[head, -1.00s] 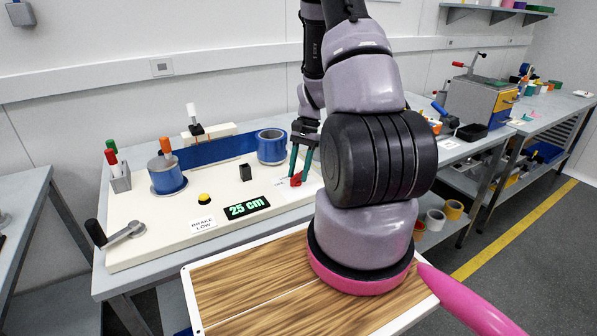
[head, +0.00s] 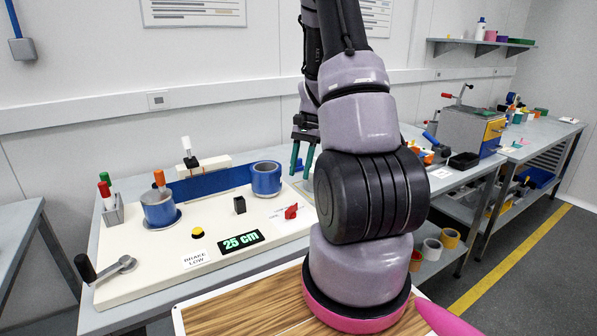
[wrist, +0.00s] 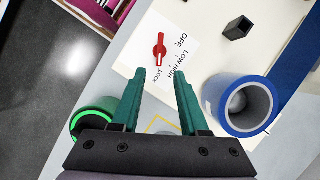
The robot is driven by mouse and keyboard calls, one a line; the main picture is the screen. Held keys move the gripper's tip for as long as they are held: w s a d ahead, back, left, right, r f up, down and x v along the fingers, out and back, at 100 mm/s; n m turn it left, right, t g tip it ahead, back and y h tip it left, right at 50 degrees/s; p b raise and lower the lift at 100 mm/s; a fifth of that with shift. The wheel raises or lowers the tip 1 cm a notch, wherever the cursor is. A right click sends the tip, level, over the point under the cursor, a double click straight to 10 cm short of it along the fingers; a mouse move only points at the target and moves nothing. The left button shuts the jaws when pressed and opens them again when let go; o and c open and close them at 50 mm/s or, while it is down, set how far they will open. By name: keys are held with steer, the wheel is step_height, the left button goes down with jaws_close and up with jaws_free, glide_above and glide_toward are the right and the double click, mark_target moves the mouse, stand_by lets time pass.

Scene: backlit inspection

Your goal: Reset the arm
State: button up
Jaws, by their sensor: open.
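My gripper (head: 301,174) is open and empty, its two green fingers pointing down near the right end of the white panel. In the wrist view, my gripper (wrist: 160,75) shows a clear gap between the fingers. The red knob (head: 291,212) sits on its white label on the panel, apart from the fingers. In the wrist view the red knob (wrist: 159,50) lies beyond the fingertips, beside printed words such as OFF, LOW, HIGH and LOCK. My arm hides part of the panel's right side.
The white panel (head: 140,268) bears a blue roll (head: 266,178), a blue spool (head: 158,208), a black block (head: 239,205), a yellow button (head: 197,232), a crank (head: 104,268) and a "25 cm" display (head: 241,239). A green-rimmed round thing (wrist: 92,117) is close to the left finger.

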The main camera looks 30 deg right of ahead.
steer(key=s+a+r+n+t, duration=0.1)
steer(key=a+r, duration=0.2)
steer(key=r, duration=0.3)
steer(key=s+a+r+n+t+h, duration=0.1)
steer(key=a+r+n+t, duration=0.15)
steer(key=r, duration=0.35)
steer(key=s+a+r+t, duration=0.1)
steer(key=a+r, duration=0.2)
steer(key=r, duration=0.4)
steer(key=s+a+r+n+t, duration=0.4)
steer(key=s+a+r, duration=0.3)
steer(key=s+r, duration=0.3)
steer(key=shift+s+r+t+h, duration=0.2)
steer(key=shift+s+t+h, duration=0.25)
steer(key=shift+s, duration=0.65)
steer(key=shift+a, duration=0.1)
